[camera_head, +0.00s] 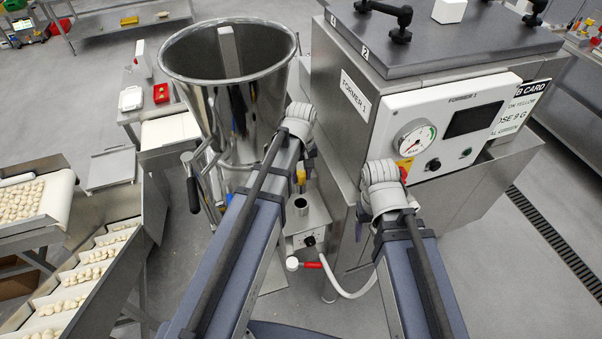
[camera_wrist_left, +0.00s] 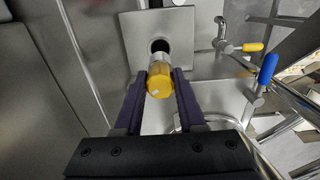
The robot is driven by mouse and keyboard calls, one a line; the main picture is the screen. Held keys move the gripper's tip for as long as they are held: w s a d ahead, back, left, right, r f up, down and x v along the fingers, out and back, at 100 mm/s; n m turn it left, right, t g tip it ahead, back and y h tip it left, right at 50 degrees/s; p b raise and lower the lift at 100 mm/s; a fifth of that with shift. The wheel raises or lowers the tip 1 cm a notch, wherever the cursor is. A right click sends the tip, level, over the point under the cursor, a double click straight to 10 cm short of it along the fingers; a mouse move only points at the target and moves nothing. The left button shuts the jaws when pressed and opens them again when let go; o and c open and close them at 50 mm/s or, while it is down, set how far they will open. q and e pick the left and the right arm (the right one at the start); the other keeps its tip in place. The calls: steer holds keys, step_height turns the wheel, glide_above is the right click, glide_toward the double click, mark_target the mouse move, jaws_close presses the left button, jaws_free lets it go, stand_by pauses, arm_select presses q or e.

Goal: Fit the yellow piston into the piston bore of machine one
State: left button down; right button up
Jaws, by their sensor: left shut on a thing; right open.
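The yellow piston (camera_wrist_left: 159,82) has a yellow cap and a metal shaft. My left gripper (camera_wrist_left: 160,76) is shut on its yellow cap, one dark finger on each side. The metal shaft points toward the dark round piston bore (camera_wrist_left: 160,45) in a square metal plate. I cannot tell whether the shaft's end has entered the bore. In the head view, the left gripper (camera_head: 298,180) is partly hidden behind my arm, above a small metal block with a round collar (camera_head: 301,205). My right gripper (camera_head: 363,214) is open beside the machine labelled FORMER 1 (camera_head: 354,95), mostly hidden by its wrist.
A large steel hopper (camera_head: 228,90) stands just left of my left wrist. A red-sleeved lever (camera_head: 306,264) and hose lie below the block. Yellow-handled (camera_wrist_left: 253,46) and blue-handled (camera_wrist_left: 268,68) levers stand right of the bore.

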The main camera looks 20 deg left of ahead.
mark_target(301, 186)
arm_select(q)
steer(key=shift+f+b, duration=2.5)
steer(key=shift+f, duration=0.3)
steer(key=shift+f+b, duration=2.65)
steer(key=shift+b, duration=0.05)
stand_by(0.3)
steer(key=shift+c, duration=2.1)
jaws_free()
steer(key=shift+o, duration=0.3)
steer(key=shift+o, duration=0.9)
